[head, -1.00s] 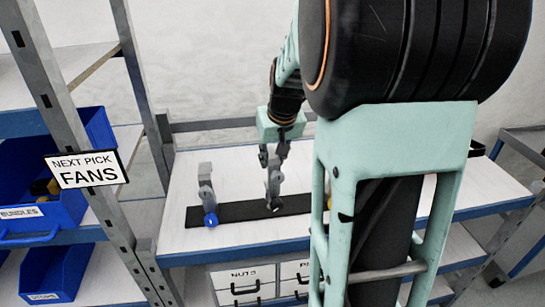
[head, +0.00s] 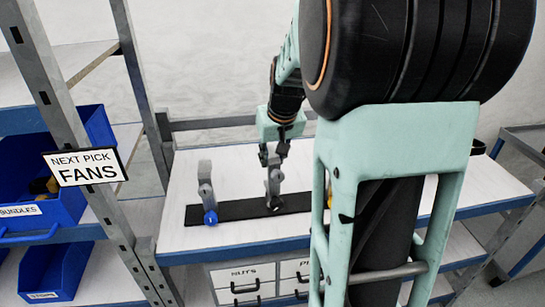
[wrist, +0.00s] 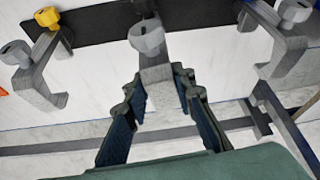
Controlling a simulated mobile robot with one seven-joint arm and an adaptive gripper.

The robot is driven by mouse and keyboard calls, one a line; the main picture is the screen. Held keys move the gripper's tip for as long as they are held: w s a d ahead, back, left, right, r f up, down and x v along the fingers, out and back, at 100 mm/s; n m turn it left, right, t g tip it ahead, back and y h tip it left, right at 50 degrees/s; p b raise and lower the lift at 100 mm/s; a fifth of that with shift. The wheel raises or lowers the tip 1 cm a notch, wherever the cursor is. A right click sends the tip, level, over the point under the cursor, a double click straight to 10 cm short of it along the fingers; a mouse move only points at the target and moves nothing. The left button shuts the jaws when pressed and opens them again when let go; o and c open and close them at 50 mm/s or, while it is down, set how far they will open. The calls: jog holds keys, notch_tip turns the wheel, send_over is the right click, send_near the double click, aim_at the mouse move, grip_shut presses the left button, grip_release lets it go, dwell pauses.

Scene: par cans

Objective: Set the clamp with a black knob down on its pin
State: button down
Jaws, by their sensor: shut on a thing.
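My gripper (head: 273,158) is shut on a grey clamp (head: 274,182) and holds it upright over a black strip (head: 240,210) on the white bench. The clamp's lower end and dark knob overlap the strip; I cannot tell whether it touches, and no pin shows. In the wrist view the held clamp (wrist: 157,73) sits between both fingers (wrist: 155,98), and its round knob (wrist: 147,38) looks grey there.
A clamp with a blue knob (head: 210,217) stands left of the held one. A yellow part (head: 329,197) shows beside my arm on the right. In the wrist view, neighbouring clamps flank my fingers at left (wrist: 40,85) and right (wrist: 283,55). A rail (head: 215,124) runs behind the bench.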

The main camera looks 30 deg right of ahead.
jog(key=shift+f+b, duration=1.1)
jog(key=shift+f, duration=0.2)
jog(key=c, duration=1)
grip_release()
jog(key=shift+o, duration=0.2)
jog(key=shift+r, duration=0.1)
jog(key=shift+p+v, duration=3.25)
jog(key=shift+v, duration=2.25)
